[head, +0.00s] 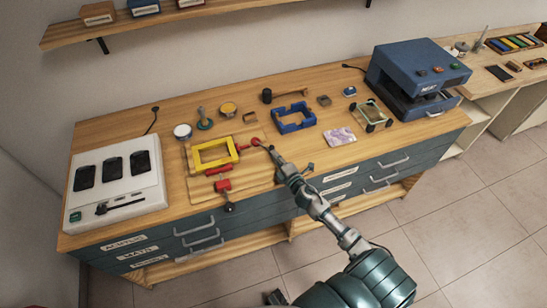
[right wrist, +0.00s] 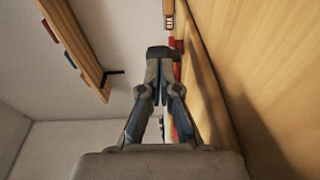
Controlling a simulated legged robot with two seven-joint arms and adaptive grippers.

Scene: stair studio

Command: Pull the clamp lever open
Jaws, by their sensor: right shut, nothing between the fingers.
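A yellow frame (head: 214,153) lies on a wooden board (head: 263,177) on the bench. Another red clamp (head: 222,186) is at the front side, with a dark knob (head: 229,207) pointing toward the bench's front edge. My right gripper (head: 270,149) is shut and empty, its tips close beside the right clamp's knob end; I cannot tell if they touch. In the right wrist view the shut fingers (right wrist: 161,54) partly hide a red part (right wrist: 178,46).
A blue frame (head: 293,117), a small wheeled stand (head: 371,116) and a blue machine (head: 417,75) stand to the right. A white panel with dark devices (head: 116,178) is at the left. A shelf (head: 158,22) hangs above on the wall.

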